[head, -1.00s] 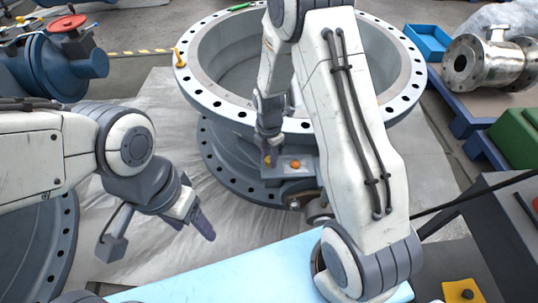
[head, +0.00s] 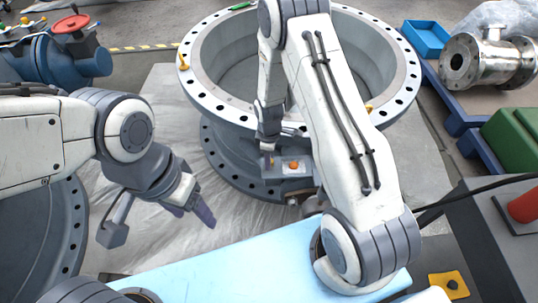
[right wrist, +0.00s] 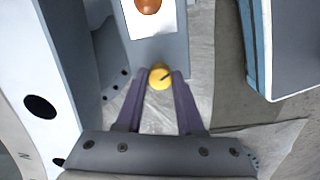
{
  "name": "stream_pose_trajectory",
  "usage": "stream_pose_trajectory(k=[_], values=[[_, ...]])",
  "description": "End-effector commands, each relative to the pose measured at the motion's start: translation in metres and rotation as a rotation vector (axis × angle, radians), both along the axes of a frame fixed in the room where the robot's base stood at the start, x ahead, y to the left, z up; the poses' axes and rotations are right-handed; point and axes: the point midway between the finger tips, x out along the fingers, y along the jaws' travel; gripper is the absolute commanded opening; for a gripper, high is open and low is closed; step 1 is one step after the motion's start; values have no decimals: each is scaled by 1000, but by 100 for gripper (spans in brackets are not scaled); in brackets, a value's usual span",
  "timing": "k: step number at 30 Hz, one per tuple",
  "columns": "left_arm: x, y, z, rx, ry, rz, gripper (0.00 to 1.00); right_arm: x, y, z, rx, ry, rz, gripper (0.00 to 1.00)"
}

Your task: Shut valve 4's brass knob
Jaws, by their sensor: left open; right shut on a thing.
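The brass knob (right wrist: 160,76) is round and yellow with a dark line on it. In the right wrist view it sits between the purple fingertips of my right gripper (right wrist: 160,82), which is shut on it. In the head view my right gripper (head: 268,160) reaches down to the left part of a small grey box low on the front of a large flanged valve (head: 222,108); the knob is mostly hidden there. An orange knob (head: 294,165) sits on the box to the right; it also shows in the right wrist view (right wrist: 148,6). My left gripper (head: 203,213) is open and empty, away at the left.
A light blue surface (head: 235,268) lies in front. A blue valve with a red handwheel (head: 70,24) stands at the upper left. A steel pipe piece (head: 485,62), a blue tray (head: 425,38) and a green block (head: 515,135) are at the right.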

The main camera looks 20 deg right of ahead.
Motion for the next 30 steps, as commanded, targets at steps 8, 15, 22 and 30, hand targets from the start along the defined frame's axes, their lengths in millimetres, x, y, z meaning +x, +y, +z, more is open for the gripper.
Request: stream_pose_trajectory(k=[8, 15, 22, 30], values=[[0, 0, 17, 0, 0, 0, 67, 0, 0, 3, 0, 0, -243, 0], [0, 0, 24, 0, 0, 0, 67, 0, 0, 2, 0, 0, -398, 0], [0, 0, 28, 0, 0, 0, 67, 0, 0, 1, 0, 1, -483, 0], [0, 0, 28, 0, 0, 0, 67, -1, 0, 0, 0, 1, -514, 0]])
